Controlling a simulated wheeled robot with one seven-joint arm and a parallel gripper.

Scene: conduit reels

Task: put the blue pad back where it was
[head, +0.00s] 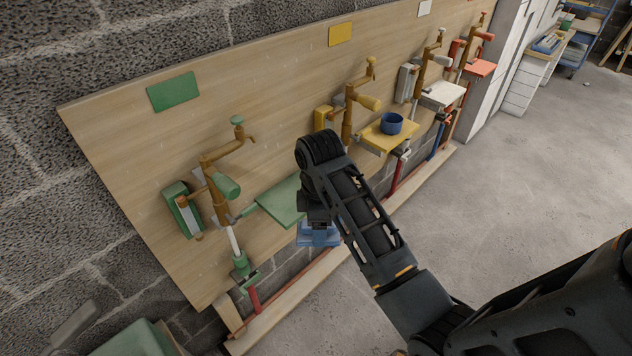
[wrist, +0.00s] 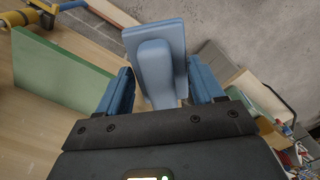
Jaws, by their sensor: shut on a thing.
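The blue pad (wrist: 156,58) has a flat plate with a raised, rounded grip on it. In the wrist view its grip lies between the blue fingers of my gripper (wrist: 155,92), which is shut on it. In the head view my gripper (head: 318,234) hangs just in front of the lower edge of the wooden board, right of and below the green shelf (head: 281,202). There the wrist partly hides it, and I cannot clearly separate the pad from the blue fingers.
The board (head: 270,90) carries stations with green, yellow, white and red parts. A blue cup (head: 391,123) stands on the yellow shelf (head: 374,139). The green shelf is close to my gripper, on the left in the wrist view (wrist: 58,72).

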